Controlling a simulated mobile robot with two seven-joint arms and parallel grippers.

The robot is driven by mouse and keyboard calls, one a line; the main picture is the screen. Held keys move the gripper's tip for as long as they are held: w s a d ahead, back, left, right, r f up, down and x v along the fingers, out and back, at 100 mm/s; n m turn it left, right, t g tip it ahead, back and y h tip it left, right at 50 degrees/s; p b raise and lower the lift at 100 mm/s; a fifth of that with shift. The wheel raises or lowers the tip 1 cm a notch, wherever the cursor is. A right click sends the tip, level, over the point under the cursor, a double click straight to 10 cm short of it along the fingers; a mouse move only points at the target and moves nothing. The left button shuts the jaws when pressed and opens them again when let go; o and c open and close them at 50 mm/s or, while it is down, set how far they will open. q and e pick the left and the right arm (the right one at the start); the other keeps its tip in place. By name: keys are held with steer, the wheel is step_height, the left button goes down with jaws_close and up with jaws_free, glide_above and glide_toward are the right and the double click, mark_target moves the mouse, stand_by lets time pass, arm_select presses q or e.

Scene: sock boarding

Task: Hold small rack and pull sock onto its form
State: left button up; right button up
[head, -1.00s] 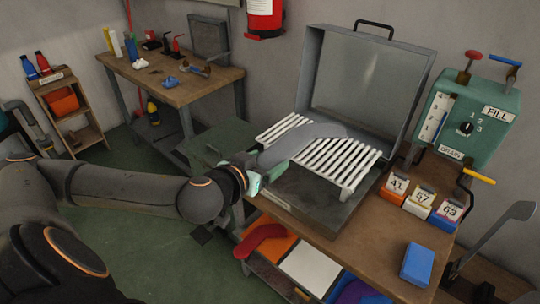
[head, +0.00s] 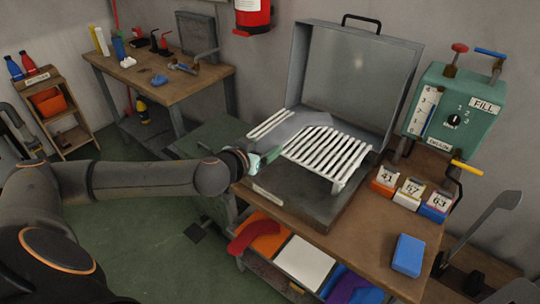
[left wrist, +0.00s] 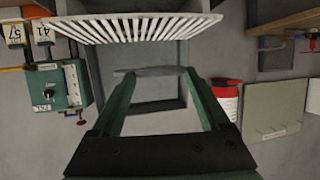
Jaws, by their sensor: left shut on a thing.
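The small white slatted rack (head: 325,152) lies in the open grey metal case. A flat grey leg-shaped piece (head: 300,123) lies across its slats. I cannot tell whether this is the sock, its form, or both. My left gripper (head: 266,159) is at the case's left front side, by the near end of the grey piece. In the left wrist view its green fingers (left wrist: 158,75) stand apart with a grey bar (left wrist: 150,71) between their tips; the rack (left wrist: 140,28) shows above them. My right gripper is not in view.
The case's lid (head: 345,75) stands up behind the rack. A green valve box (head: 455,110), numbered bins (head: 410,190) and a blue block (head: 408,255) are on the right. A red cloth (head: 255,236) hangs from the lower shelf. Another workbench (head: 160,65) stands behind left.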

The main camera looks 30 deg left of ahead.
arm_select(q)
steer(key=w+a+f, duration=0.2)
steer(key=w+f, duration=0.2)
steer(key=f, duration=0.4)
steer(key=shift+w+f, duration=0.35)
steer(key=shift+a+f+b, duration=0.1)
steer(key=shift+b, duration=0.2)
steer(key=shift+f, duration=0.2)
steer(key=o, duration=0.8)
steer(key=shift+r, duration=0.1)
steer(key=shift+o, duration=0.2)
steer(key=shift+r, duration=0.1)
